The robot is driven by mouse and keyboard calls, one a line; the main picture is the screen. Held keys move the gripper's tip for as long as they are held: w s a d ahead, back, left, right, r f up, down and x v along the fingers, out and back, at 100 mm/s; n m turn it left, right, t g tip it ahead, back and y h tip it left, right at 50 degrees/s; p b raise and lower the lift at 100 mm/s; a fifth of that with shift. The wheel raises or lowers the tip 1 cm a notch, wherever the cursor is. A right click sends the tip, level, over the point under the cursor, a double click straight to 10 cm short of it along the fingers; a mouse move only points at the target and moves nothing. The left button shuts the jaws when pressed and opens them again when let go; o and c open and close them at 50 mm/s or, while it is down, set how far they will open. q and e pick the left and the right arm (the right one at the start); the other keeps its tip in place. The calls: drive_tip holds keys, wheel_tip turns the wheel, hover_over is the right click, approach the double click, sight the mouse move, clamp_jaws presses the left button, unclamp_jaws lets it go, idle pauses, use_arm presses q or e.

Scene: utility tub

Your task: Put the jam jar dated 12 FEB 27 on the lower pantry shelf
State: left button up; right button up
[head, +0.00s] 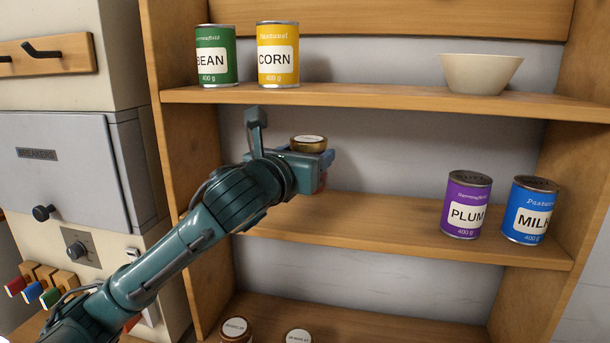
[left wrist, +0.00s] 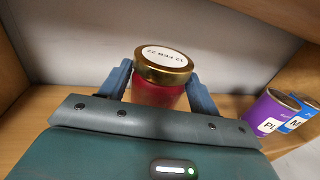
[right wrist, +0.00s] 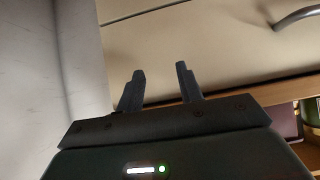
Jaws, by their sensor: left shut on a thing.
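My left gripper (head: 318,160) is shut on a jam jar with a gold lid and red contents. The jar's lid (head: 308,144) shows above the fingers in the head view. In the left wrist view the jar (left wrist: 160,75) stands upright between both fingers. The jar is over the middle shelf (head: 400,228), left of the cans. I cannot tell whether its base touches the board. My right gripper (right wrist: 160,72) is open and empty, seen only in its wrist view.
A purple PLUM can (head: 466,205) and a blue can (head: 530,210) stand right on the middle shelf. Bean (head: 216,56) and corn (head: 278,54) cans and a bowl (head: 480,73) are above. Two lidded jars (head: 236,330) (head: 299,336) show below. The middle shelf's centre is clear.

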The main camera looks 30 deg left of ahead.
use_arm(q)
wheel_tip(320, 180, down, 3)
drive_tip(key=shift+f, duration=0.15)
drive_tip(key=shift+w+f, duration=0.15)
drive_tip(key=shift+f, duration=0.2)
drive_tip(key=shift+f, duration=0.15)
drive_tip(key=o, duration=1.4)
drive_tip(key=shift+f, duration=0.1)
